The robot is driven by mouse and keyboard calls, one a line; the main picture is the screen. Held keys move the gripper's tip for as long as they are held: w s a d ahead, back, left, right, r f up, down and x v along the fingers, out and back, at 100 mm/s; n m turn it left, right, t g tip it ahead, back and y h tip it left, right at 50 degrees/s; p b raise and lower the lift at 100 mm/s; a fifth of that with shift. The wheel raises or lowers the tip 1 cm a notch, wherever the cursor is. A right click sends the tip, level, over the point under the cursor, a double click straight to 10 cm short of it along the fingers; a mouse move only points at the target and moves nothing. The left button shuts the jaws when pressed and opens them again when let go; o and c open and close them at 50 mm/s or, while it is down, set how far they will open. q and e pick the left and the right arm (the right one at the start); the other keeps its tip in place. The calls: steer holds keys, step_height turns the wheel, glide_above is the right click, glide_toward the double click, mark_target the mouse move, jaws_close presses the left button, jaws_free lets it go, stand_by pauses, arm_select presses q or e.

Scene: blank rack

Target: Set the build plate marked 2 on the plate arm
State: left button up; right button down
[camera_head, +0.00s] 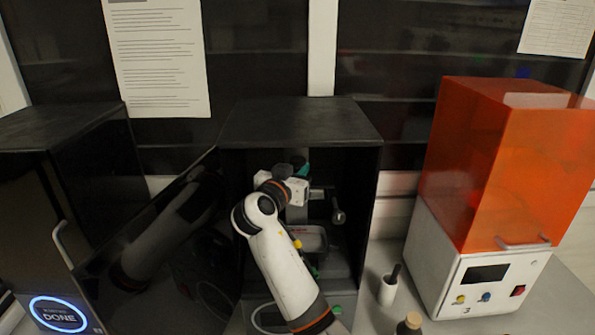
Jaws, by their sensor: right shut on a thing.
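My right arm reaches into the open black cabinet of the middle machine. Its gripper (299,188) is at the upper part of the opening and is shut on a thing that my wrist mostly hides. I take this to be the build plate; no mark 2 shows. The plate arm (318,194) seems to be the grey metal part just right of the gripper, with a round knob (338,215) hanging at its end. I cannot tell whether plate and arm touch. A grey tray (314,238) lies below the gripper. My left gripper is not in view.
The middle machine's dark door (150,245) stands open to the left. A black machine (60,180) with a lit DONE sign is at far left. An orange-hooded machine marked 3 (480,285) stands right. A white cup (388,290) and a bottle (408,325) stand between.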

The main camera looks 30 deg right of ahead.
steer(key=shift+f+b, duration=0.25)
steer(key=shift+b, duration=0.1)
steer(key=c, duration=1.2)
jaws_free()
steer(key=shift+f, duration=0.1)
steer(key=b+v, duration=0.3)
steer(key=v, duration=0.4)
steer(key=shift+s+a, duration=0.2)
steer(key=shift+a, duration=0.05)
